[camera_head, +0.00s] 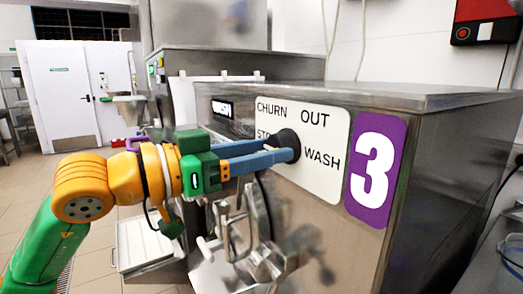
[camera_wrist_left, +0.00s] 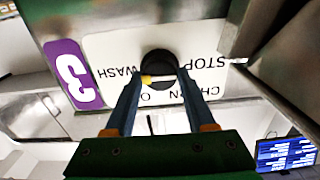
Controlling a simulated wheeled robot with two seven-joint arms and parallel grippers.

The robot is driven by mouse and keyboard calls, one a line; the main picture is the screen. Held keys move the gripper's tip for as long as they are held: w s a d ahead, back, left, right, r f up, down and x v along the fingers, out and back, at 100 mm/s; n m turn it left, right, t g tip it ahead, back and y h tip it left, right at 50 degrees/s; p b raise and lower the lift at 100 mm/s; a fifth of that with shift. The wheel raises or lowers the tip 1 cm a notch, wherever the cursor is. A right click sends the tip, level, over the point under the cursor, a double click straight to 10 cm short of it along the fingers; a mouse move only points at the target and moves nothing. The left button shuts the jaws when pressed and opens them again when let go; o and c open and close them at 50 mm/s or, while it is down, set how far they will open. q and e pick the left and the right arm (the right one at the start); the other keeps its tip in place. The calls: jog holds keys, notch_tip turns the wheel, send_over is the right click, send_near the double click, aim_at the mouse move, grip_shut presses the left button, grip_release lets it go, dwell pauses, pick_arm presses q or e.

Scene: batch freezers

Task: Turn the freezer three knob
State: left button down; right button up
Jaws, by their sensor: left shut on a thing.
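The freezer three knob (camera_head: 289,140) is a round black dial on a white label plate (camera_head: 324,125) with the words CHURN, OUT, STOP and WASH. A purple sign with a white 3 (camera_head: 375,171) is to its right. My left gripper (camera_head: 290,154) reaches in from the left, its blue fingers shut on the knob. In the left wrist view the knob (camera_wrist_left: 158,62) sits between the fingertips, and the plate appears upside down. The fingers hide part of the plate in the head view. My right gripper is not in view.
The steel freezer body (camera_head: 440,170) stands right of the knob. A metal dispensing handle assembly (camera_head: 250,235) juts out below my left gripper. Another steel machine (camera_head: 235,65) stands behind. Open tiled floor (camera_head: 110,190) lies to the left. A red and black box (camera_head: 484,22) hangs on the wall.

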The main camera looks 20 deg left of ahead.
pick_arm(q)
jog(key=shift+c, duration=2.3)
grip_release()
jog(key=shift+r, duration=0.1)
jog(key=shift+o, duration=1.2)
jog(key=shift+w, duration=0.15)
jog(key=b+v, duration=0.3)
jog(key=v, duration=0.4)
